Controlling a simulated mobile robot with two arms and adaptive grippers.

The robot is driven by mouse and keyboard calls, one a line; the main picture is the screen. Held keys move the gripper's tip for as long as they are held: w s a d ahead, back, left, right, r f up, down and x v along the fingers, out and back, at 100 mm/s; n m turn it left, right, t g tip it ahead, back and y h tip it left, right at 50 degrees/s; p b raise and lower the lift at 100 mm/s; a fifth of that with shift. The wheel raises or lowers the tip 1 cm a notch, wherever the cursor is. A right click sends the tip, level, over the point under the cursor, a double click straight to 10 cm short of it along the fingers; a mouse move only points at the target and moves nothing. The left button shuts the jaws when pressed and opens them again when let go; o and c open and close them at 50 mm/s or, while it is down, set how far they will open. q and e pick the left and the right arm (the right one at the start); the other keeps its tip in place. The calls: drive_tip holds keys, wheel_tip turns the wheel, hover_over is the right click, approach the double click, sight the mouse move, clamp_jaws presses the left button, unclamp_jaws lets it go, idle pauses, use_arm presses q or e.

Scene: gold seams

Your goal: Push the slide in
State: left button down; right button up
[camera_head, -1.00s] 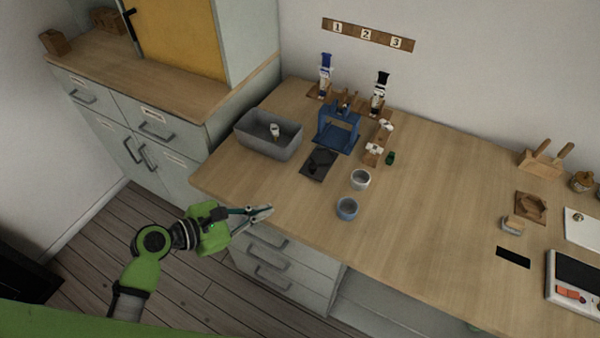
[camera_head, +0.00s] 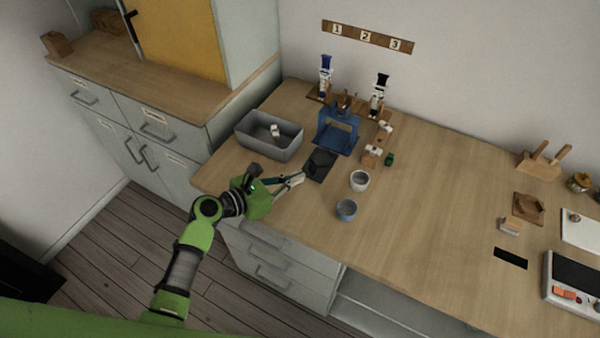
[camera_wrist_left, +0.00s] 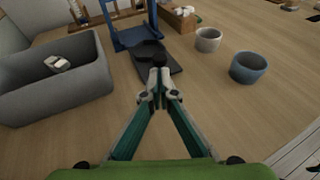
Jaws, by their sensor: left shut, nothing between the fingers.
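The slide is most likely the dark flat plate (camera_head: 319,165) that lies on the bench in front of the blue frame (camera_head: 338,131). It carries a round dark piece on top. In the left wrist view the dark plate (camera_wrist_left: 172,69) reaches out from the blue frame (camera_wrist_left: 133,37) toward me. My left gripper (camera_head: 299,179) is shut and empty, just in front of the plate's near end. In the left wrist view its fingertips (camera_wrist_left: 159,87) overlap the plate's near part; I cannot tell whether they touch. My right gripper is not in view.
A grey bin (camera_head: 268,145) with a small white piece in it stands left of the plate. A white cup (camera_head: 360,181) and a blue-grey cup (camera_head: 346,210) stand to the right. A small green object (camera_head: 389,159) sits farther back.

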sight(313, 160)
use_arm(q)
drive_tip(key=shift+w+d, duration=0.6)
drive_tip(key=shift+d, duration=0.1)
drive_tip(key=w+d, duration=0.1)
drive_tip(key=w, duration=0.1)
drive_tip(key=w+d, duration=0.1)
drive_tip(key=w, duration=0.1)
drive_tip(key=w+d, duration=0.1)
drive_tip(key=w, duration=0.2)
drive_tip(key=shift+f+b, duration=0.1)
drive_tip(key=shift+b, duration=0.25)
